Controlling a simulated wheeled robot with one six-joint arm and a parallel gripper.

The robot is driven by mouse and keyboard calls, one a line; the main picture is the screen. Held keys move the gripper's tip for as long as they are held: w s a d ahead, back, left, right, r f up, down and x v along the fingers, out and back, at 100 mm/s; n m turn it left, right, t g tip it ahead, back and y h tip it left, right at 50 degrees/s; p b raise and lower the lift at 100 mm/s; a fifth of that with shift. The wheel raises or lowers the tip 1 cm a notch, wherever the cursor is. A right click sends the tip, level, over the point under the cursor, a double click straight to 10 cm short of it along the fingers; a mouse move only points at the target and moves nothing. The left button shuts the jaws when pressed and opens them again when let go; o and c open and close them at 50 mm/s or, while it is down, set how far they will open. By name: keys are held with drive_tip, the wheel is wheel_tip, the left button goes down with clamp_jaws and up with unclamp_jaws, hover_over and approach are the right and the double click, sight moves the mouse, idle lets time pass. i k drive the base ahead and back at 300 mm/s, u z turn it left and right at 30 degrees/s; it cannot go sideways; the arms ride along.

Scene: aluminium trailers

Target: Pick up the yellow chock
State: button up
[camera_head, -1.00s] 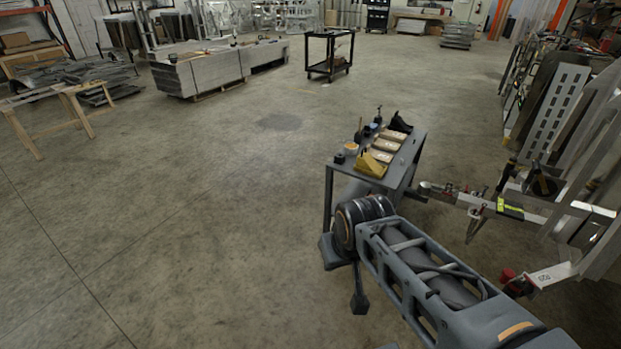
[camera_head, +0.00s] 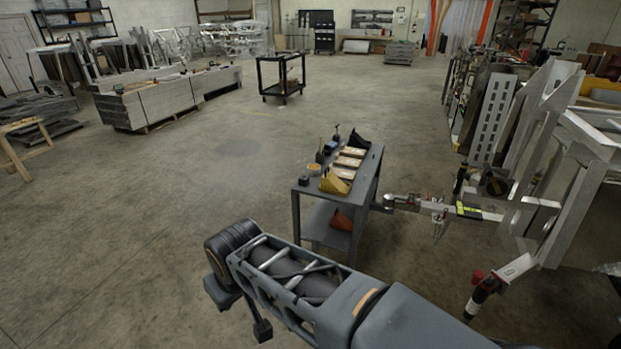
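The yellow chock (camera_head: 334,184) is a small wedge on the near end of the top of a grey metal table (camera_head: 361,178). My arm reaches in from the bottom right and ends, as far as I see, at a dark round joint left of the table. Dark parts hang below that joint, and my gripper cannot be made out clearly among them. The arm is apart from the chock, nearer the camera and lower left in the picture.
Several tan blocks (camera_head: 349,162) and small dark items share the tabletop. A trailer tongue (camera_head: 440,205) stands close right of the table. A black cart (camera_head: 281,77) stands beyond. Floor left is clear.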

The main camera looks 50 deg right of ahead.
sight(329, 180)
drive_tip(key=i, duration=1.95)
drive_tip(key=z, duration=0.75)
drive_tip(key=i, duration=0.95)
drive_tip(key=z, duration=1.7)
drive_tip(key=i, duration=0.75)
drive_tip(key=z, duration=0.65)
